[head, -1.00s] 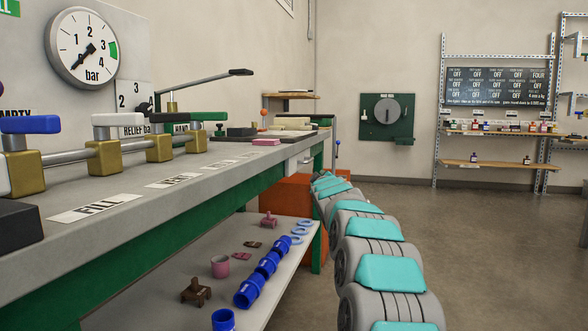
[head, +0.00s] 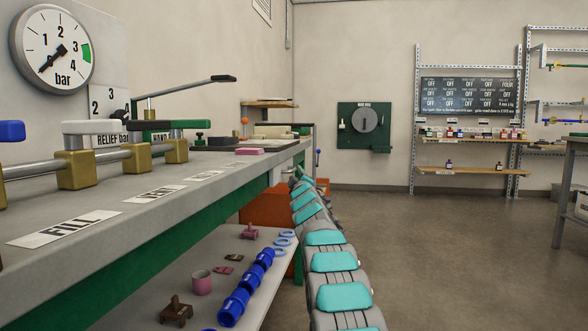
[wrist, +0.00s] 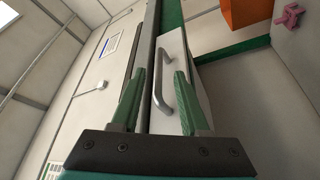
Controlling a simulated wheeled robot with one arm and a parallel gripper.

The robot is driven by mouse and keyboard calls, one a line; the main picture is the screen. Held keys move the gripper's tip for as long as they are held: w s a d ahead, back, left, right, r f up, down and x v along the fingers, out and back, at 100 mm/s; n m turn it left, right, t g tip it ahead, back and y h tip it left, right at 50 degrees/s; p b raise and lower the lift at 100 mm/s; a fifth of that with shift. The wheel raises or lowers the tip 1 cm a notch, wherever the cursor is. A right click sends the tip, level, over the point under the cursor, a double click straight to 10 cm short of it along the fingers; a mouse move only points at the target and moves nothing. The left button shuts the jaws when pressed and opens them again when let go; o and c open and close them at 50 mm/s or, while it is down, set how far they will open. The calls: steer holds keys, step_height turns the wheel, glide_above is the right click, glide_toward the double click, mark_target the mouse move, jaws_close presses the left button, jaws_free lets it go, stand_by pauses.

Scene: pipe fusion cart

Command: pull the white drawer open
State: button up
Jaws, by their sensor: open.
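The white drawer (wrist: 180,58) shows in the wrist view under the edge of the grey worktop, which runs steeply through this tilted picture. Its grey bar handle (wrist: 160,86) stands out from the front. My gripper (wrist: 160,74) is open, with one green finger on each side of the handle in the picture. The handle is not gripped, and I cannot tell how far it is from the fingertips. In the head view my arm reaches forward along the cart's side; the gripper and the drawer cannot be made out clearly there.
The cart's worktop (head: 150,203) carries valves and a pressure gauge (head: 52,48). Blue pipe fittings (head: 247,287), a pink cup (head: 202,282) and a brown part (head: 176,310) lie on its lower shelf. An orange box (head: 266,204) stands behind.

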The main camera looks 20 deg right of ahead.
mark_target(295, 169)
steer(key=shift+r+p+x, duration=0.15)
steer(key=shift+p+x, duration=0.85)
steer(key=shift+p, duration=0.5)
steer(key=shift+r+p+x, duration=0.2)
steer(key=shift+p+x, duration=0.8)
steer(key=shift+p, duration=0.45)
steer(key=shift+w+d+f+p, duration=0.1)
steer(key=shift+w+p, duration=0.25)
steer(key=shift+p, duration=0.5)
steer(key=shift+f, duration=0.1)
jaws_close()
